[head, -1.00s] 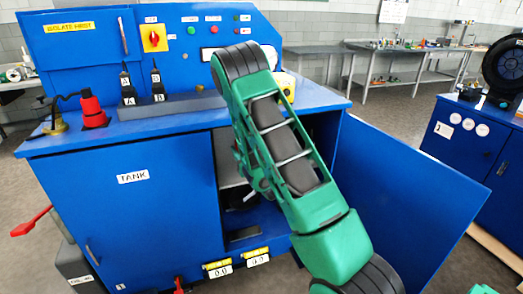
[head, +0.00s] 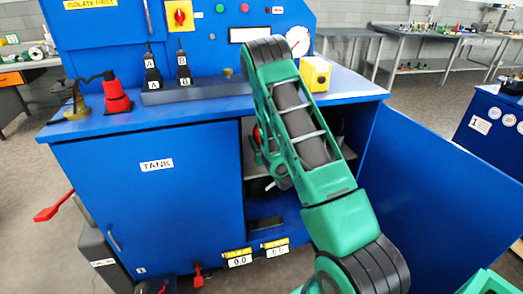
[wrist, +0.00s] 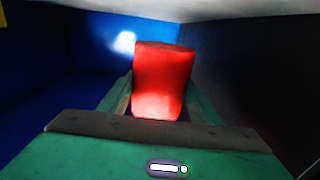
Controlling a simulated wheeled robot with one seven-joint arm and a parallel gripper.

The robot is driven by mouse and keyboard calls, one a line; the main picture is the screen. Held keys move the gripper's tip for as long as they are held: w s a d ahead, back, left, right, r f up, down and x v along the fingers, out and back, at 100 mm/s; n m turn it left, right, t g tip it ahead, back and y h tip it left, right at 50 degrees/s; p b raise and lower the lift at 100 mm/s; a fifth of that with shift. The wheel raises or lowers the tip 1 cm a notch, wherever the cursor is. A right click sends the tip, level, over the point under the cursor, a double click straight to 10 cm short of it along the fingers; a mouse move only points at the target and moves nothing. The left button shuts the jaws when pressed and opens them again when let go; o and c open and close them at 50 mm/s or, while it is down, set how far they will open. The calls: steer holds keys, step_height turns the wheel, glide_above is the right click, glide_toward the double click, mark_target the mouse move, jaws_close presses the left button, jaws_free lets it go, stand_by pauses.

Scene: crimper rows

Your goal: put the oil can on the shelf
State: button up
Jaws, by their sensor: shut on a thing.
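A red can-like body, which I take to be the oil can (wrist: 163,75), stands upright between the green fingers of my gripper (wrist: 158,108) in the wrist view. The gripper is shut on it, inside a dark space with blue walls. In the head view my gripper is mostly hidden behind my green arm, at the cabinet opening. A small red patch (head: 256,134) there may be the can. A pale shelf (head: 257,168) shows partly inside the cabinet. The gap between can and shelf cannot be seen.
The blue cabinet (head: 150,215) has its right door (head: 440,190) swung open beside my arm. On its top are a red-and-black fitting (head: 116,98), two levers and a yellow box (head: 316,73). A dark item (head: 262,188) lies low inside.

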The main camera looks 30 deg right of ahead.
steer(key=shift+d+f, duration=0.2)
steer(key=shift+f, duration=2.3)
steer(key=shift+f, duration=0.1)
steer(key=o, duration=1.2)
